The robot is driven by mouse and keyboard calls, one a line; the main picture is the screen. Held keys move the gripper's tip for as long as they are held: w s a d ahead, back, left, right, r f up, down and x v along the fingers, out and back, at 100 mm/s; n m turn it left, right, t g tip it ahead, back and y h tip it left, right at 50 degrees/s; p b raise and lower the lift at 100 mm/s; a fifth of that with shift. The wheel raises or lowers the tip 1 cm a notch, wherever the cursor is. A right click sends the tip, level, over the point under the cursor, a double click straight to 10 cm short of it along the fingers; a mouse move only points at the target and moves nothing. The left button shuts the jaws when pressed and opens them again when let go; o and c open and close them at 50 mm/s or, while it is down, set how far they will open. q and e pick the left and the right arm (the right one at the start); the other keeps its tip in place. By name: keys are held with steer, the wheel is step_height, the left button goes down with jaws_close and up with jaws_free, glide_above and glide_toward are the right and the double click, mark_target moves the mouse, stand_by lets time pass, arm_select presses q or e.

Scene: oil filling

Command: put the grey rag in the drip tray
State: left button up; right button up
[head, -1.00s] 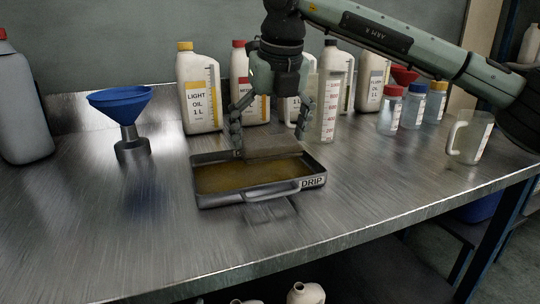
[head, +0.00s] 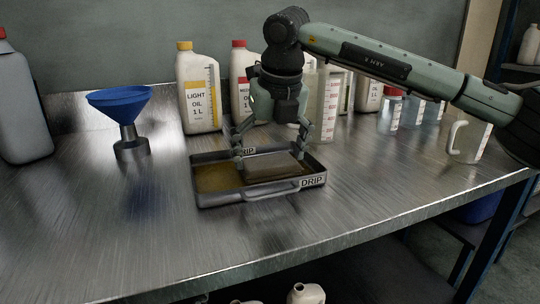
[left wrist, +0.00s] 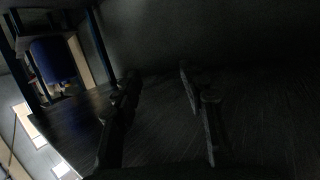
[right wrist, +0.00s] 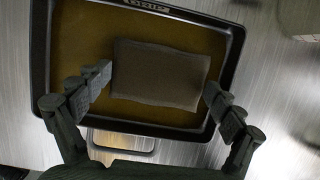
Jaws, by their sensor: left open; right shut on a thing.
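The drip tray (head: 222,202) is a dark, shallow, rectangular pan with amber oil in it and DRIP labels, standing on the metal bench. The grey rag (head: 272,166) is a flat rectangular pad inside the tray's outline, toward its right half; it also shows in the right wrist view (right wrist: 160,75). I cannot tell whether it touches the oil. My right gripper (head: 269,153) is over the tray, shut on the rag with one finger at each short side. My left gripper (left wrist: 157,80) is open and empty in the dark left wrist view.
A blue funnel (head: 119,104) stands left of the tray. A light oil jug (head: 199,95) and other bottles line the back. A clear measuring jug (head: 469,140) is at the right. The bench in front of the tray is clear.

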steer(key=o, duration=0.7)
arm_select(q)
steer(key=shift+d+r, duration=0.1)
steer(key=shift+r, duration=0.1)
arm_select(e)
steer(key=shift+r, duration=0.1)
steer(key=shift+s+r, duration=0.15)
steer(key=shift+r, duration=0.55)
arm_select(q)
steer(key=a+f, duration=0.1)
steer(key=s+a+f+g+y, duration=0.1)
steer(key=f, duration=0.1)
steer(key=a+f+g+p, duration=0.1)
steer(key=shift+s+f, duration=0.15)
arm_select(e)
steer(key=a+v, duration=0.1)
steer(key=v, duration=0.9)
steer(key=shift+d+r, duration=0.35)
steer(key=shift+d, duration=0.15)
steer(key=shift+s, duration=0.15)
